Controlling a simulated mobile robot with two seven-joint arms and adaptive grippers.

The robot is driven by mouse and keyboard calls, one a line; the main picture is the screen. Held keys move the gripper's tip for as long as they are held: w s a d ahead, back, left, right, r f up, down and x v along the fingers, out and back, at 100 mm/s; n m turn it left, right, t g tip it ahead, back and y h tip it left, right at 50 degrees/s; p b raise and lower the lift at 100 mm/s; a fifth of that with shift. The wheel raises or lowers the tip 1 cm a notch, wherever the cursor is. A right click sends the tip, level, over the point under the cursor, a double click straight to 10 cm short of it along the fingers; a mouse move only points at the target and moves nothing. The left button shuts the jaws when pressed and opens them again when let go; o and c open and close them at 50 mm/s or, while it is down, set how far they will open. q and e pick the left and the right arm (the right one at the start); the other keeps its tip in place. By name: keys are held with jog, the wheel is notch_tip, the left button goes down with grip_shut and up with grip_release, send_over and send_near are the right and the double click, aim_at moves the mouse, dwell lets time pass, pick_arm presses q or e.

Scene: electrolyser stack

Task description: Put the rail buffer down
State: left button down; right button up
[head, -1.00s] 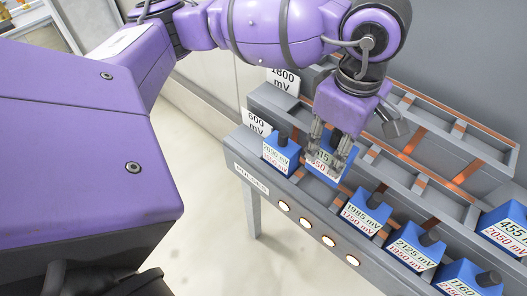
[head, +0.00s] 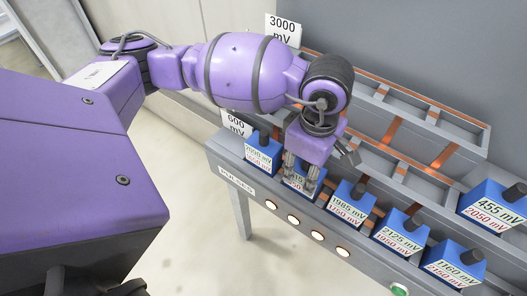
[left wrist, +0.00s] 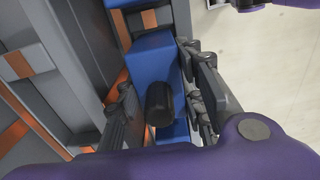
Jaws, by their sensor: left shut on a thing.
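The rail buffer (head: 303,184) is a blue block with a black knob. In the head view it is in the front rail row, between two similar blue blocks and about level with them. My left gripper (head: 301,181) points down with its fingers around it, and partly hides its label. In the left wrist view the fingers are on either side of the black knob (left wrist: 160,103), with blue surface (left wrist: 152,58) around it. The block's underside is hidden, so its contact with the rail cannot be seen. My right gripper is not in view.
Blue blocks reading 2050 mV (head: 261,156), 1985 mV (head: 349,207), 2125 mV (head: 400,239) and 1160 mV (head: 455,268) share the front row. A 455 mV block (head: 494,208) stands behind at right. Signs read 3000 mV (head: 283,31) and 600 mV (head: 236,124).

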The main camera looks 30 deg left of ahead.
pick_arm(q)
jog(key=c, duration=1.5)
grip_release()
jog(key=shift+o, duration=0.2)
notch_tip(320, 180, up, 12)
jog(key=shift+r, duration=0.1)
